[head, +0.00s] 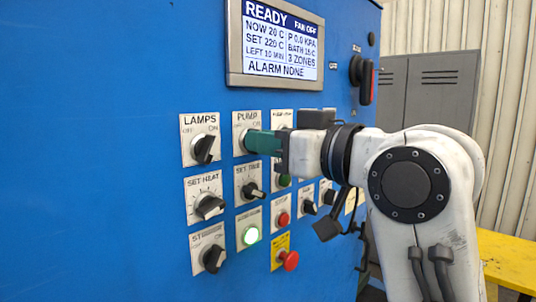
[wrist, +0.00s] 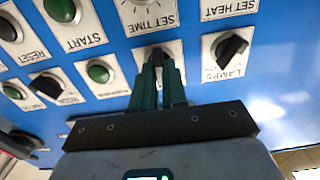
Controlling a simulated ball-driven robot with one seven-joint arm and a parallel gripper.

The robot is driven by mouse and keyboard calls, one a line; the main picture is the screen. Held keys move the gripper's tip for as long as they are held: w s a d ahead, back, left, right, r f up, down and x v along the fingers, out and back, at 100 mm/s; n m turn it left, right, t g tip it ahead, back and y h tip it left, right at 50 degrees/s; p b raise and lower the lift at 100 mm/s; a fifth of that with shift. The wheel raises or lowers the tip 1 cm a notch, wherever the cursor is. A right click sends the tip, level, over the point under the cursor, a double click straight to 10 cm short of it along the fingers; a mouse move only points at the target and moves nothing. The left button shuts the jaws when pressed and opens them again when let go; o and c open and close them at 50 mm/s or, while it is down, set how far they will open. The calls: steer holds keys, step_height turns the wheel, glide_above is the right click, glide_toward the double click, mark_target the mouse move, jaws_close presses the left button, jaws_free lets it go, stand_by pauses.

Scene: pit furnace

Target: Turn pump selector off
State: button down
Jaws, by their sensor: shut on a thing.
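The pump selector's plate, lettered PUMP (head: 245,117), is in the upper row of the blue panel in the head view. My gripper (head: 250,142) reaches in from the right with its green fingers at this plate, hiding most of the knob in that view. In the wrist view, seen upside down, the black pump knob (wrist: 157,57) sits between the two fingertips (wrist: 158,78). The gripper is shut on the knob. Which way the knob points cannot be told.
The lamps selector (head: 204,149) is left of the pump plate, and the set time knob (head: 253,190) is below it. The display (head: 280,42) reads READY, FAN OFF.

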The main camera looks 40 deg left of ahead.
steer(key=n+b, duration=0.3)
steer(key=n, duration=0.3)
steer(key=shift+f, duration=0.1)
stand_by(0.5)
steer(key=c, duration=1.2)
jaws_free()
steer(key=shift+o, duration=0.2)
steer(key=shift+d, duration=0.1)
steer(key=s+d+b, duration=0.1)
steer(key=d+b, duration=0.1)
steer(key=d, duration=0.8)
steer(key=shift+d, duration=0.3)
